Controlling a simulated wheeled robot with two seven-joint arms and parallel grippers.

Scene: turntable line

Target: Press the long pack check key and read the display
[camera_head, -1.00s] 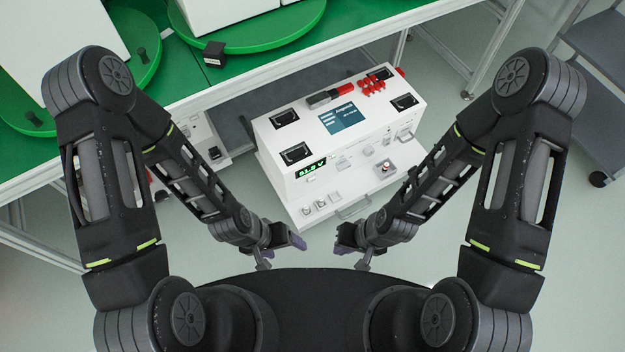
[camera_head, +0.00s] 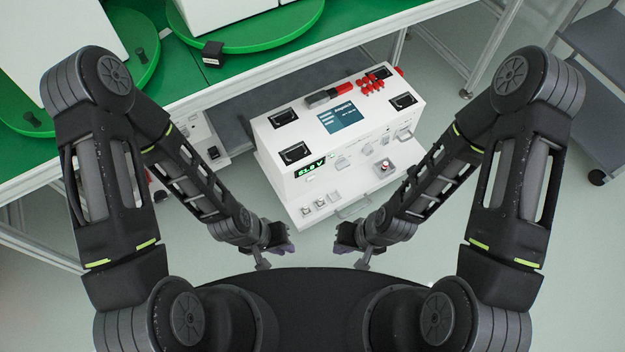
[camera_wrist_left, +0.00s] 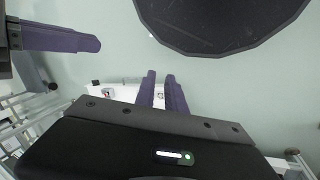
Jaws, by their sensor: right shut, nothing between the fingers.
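The white test box (camera_head: 275,135) stands below the green-topped line. Its green-lit display (camera_head: 311,168) shows digits and what looks like a V; the digits are too small to read surely. Several small keys (camera_head: 320,203) sit on its front ledge, and a red button (camera_head: 385,166) is further right. I cannot tell which is the long pack check key. My left gripper (camera_head: 285,246) is empty, short of the box; in the left wrist view its purple fingers (camera_wrist_left: 162,76) have a narrow gap. My right gripper (camera_head: 342,246) is shut and empty, also apart from the box.
A blue screen (camera_head: 341,117), red connectors (camera_head: 370,82) and dark sockets are on the box top. Green turntables (camera_head: 250,35) are behind it on the line. A grey cart (camera_head: 600,60) stands at the far right. Open floor lies between the box and me.

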